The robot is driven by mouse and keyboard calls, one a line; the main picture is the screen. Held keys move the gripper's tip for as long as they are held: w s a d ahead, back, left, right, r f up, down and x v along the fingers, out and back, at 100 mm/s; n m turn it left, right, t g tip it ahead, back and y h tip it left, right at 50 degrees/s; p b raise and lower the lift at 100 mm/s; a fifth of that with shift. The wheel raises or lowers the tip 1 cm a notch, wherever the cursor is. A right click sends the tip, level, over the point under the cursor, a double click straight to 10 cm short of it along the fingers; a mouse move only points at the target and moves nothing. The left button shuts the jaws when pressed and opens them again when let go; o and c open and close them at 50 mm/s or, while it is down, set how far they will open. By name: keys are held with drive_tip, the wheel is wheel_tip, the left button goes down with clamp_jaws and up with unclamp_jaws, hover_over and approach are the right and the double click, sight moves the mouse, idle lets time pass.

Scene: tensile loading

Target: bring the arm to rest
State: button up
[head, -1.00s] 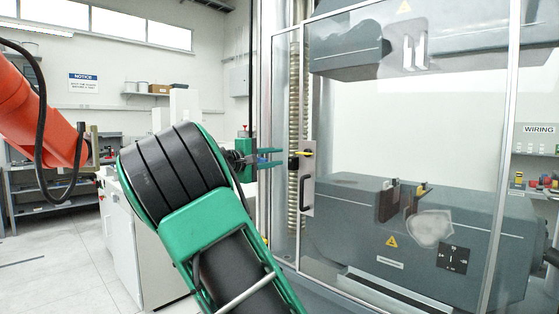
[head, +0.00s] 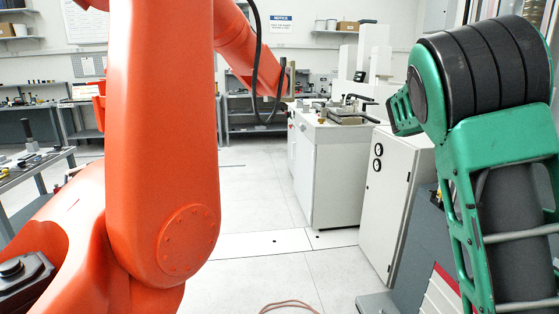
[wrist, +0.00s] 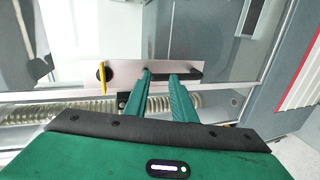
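My green and black arm (head: 490,120) stands at the right of the head view, with its upper links raised and bent. The gripper's fingers do not show in the head view. In the wrist view my gripper (wrist: 162,73) has two green fingers with a clear gap between them, and I see nothing held there. The fingers point toward a pale plate (wrist: 135,75) on the clear guard door, with a black handle (wrist: 188,73) and a yellow lever (wrist: 102,80). The fingertips overlap the handle in the picture; I cannot tell whether they touch it.
A large orange robot arm (head: 160,130) fills the left of the head view. A white cabinet (head: 395,200) and a bench with fixtures (head: 335,165) stand between it and my arm. A table (head: 30,170) is at far left. Floor (head: 255,200) shows clear in the middle.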

drive_tip(key=s+a+f+m+y, duration=0.3)
drive_tip(key=s+f+y, duration=0.5)
drive_tip(key=s+f, duration=0.8)
drive_tip(key=s+a+f+m+y, duration=0.1)
drive_tip(key=s+a+f+y, duration=0.1)
drive_tip(key=s+a, duration=0.4)
drive_tip(key=s+a+f+m+y, duration=0.1)
drive_tip(key=s+a+f+y, duration=0.1)
drive_tip(key=s+a+f, duration=0.2)
drive_tip(key=s+a+f+m+g+y, duration=0.1)
drive_tip(key=s+a+f+y, duration=0.2)
drive_tip(key=s+a, duration=0.5)
drive_tip(key=a, duration=0.3)
drive_tip(key=shift+s+a+f, duration=0.15)
drive_tip(key=shift+f, duration=0.05)
drive_tip(key=shift+s, duration=0.1)
